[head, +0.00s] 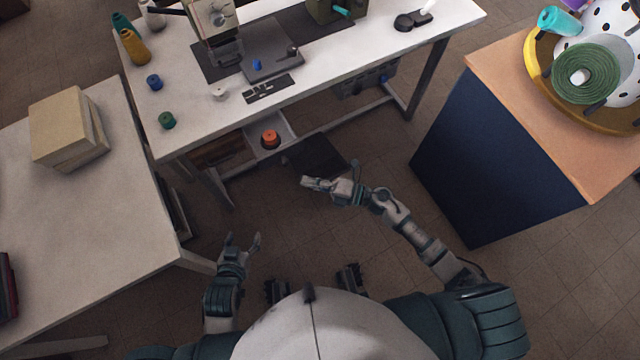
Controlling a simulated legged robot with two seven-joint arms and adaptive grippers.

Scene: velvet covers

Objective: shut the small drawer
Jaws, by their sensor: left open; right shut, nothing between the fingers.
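The small drawer (286,132) juts out from under the front edge of the white sewing table (330,82). It is open, and an orange spool (270,138) sits in it. My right gripper (308,182) is shut and empty, below and to the right of the drawer in the picture, apart from it. My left gripper (243,240) is open and empty, low between the left table and my body, well away from the drawer.
A black pedal (314,157) is below the table, right of the drawer. A table with a cardboard box (68,128) stands left. A dark blue cabinet (480,160) stands right, bearing a yellow-rimmed tray (534,70).

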